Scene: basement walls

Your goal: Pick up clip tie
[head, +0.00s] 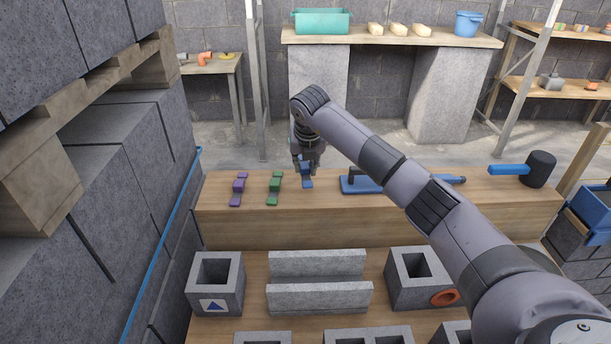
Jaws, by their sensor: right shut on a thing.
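Three clip ties are in the head view, on the raised wooden shelf (400,228). A purple clip tie (238,189) lies at the left. A green clip tie (274,189) lies to its right. A blue clip tie (307,182) is farther right. My right gripper (306,168) points down and is shut on the blue clip tie. Its fingers hide the upper part of the blue clip tie. I cannot tell whether the blue clip tie still touches the shelf. My left gripper is not in view.
A blue trowel-like tool (357,185) lies to the right, partly behind my right arm. A mallet (538,168) with a blue handle is at the shelf's right end. Grey hollow blocks (216,281) stand on the lower surface. Stacked blocks (60,240) wall off the left.

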